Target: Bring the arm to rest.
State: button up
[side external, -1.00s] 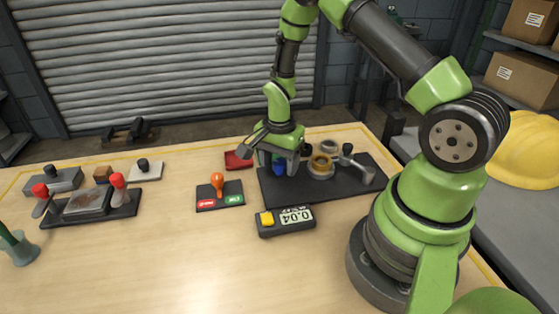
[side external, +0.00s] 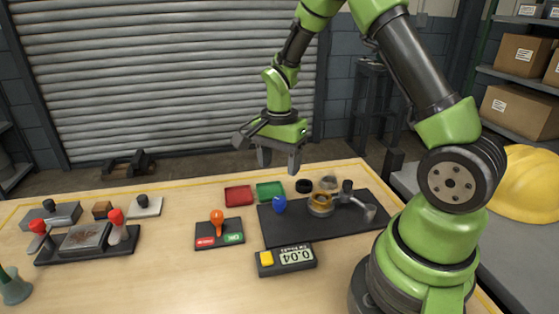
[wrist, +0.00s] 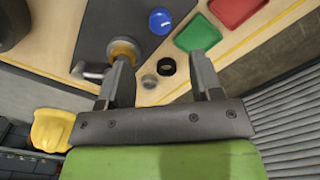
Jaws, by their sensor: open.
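My gripper (side external: 279,158) is open and empty, raised above the back edge of the wooden table. A black ring (side external: 304,186) and a translucent ring-like piece (side external: 329,182) lie behind the mat.
A red tray (side external: 238,196) and a green tray (side external: 270,191) lie behind the mat. A display box (side external: 286,260) and an orange-knobbed switch panel (side external: 219,233) stand in front and left. A red-handled fixture (side external: 86,239) is at far left. The front middle of the table is clear.

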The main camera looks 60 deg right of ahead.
jog(key=s+a+r+n+t, duration=0.2)
jog(key=s+a+r+n, duration=0.2)
jog(key=r, duration=0.4)
jog(key=s+a+r+n+t, duration=0.3)
jog(key=s+a+r+n, duration=0.1)
jog(key=r, duration=0.4)
jog(key=s+a+r+n+t+y, duration=0.2)
jog(key=s+a+n, duration=0.1)
jog(key=s+n, duration=0.2)
jog(key=shift+s+a+r, duration=0.3)
jog(key=shift+s+r, duration=0.1)
jog(key=shift+s, duration=0.6)
